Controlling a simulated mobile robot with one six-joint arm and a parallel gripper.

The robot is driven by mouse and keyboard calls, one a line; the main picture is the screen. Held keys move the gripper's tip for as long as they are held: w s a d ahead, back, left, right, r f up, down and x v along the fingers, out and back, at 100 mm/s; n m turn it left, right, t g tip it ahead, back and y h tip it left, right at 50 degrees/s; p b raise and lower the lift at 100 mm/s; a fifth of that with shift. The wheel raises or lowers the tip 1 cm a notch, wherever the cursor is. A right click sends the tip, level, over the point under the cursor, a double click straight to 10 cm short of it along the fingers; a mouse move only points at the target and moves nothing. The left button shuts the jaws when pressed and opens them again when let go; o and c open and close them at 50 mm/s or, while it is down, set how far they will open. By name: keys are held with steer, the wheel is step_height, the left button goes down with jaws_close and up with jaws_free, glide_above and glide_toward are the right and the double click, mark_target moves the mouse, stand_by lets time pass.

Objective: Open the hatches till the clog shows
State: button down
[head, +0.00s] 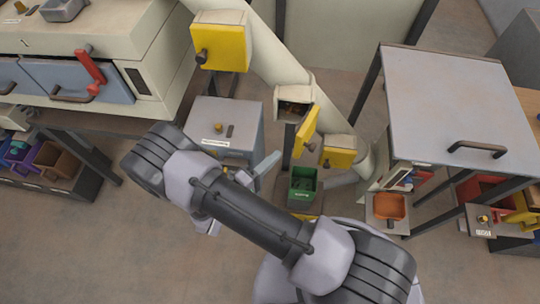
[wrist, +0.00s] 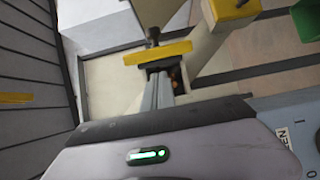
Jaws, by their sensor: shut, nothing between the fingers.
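A cream pipe (head: 272,58) slopes down to the right and carries yellow hatches. The upper hatch (head: 220,42), with a dark knob, lies closed. The middle hatch (head: 306,131) stands open, swung out from its opening (head: 294,107), where some brownish bits show in the dark; I cannot tell whether they are a clog. The lower hatch (head: 341,158) looks closed. In the wrist view the open hatch (wrist: 157,52) shows edge-on, with its dark knob on the far side. My gripper (wrist: 158,88) is shut and empty, its tips close to that hatch and opening; I cannot tell whether they touch.
A green bin (head: 304,187) stands below the pipe. A grey cabinet (head: 226,120) is left of it. A grey-topped table (head: 450,100) stands at right, with an orange tray (head: 389,207) beside it. A cream machine with a red handle (head: 90,68) is at left.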

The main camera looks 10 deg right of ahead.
mark_target(300, 150)
steer(key=x, duration=0.6)
steer(key=shift+b, duration=0.4)
steer(key=shift+s+d, duration=1.25)
steer(key=shift+d, duration=0.3)
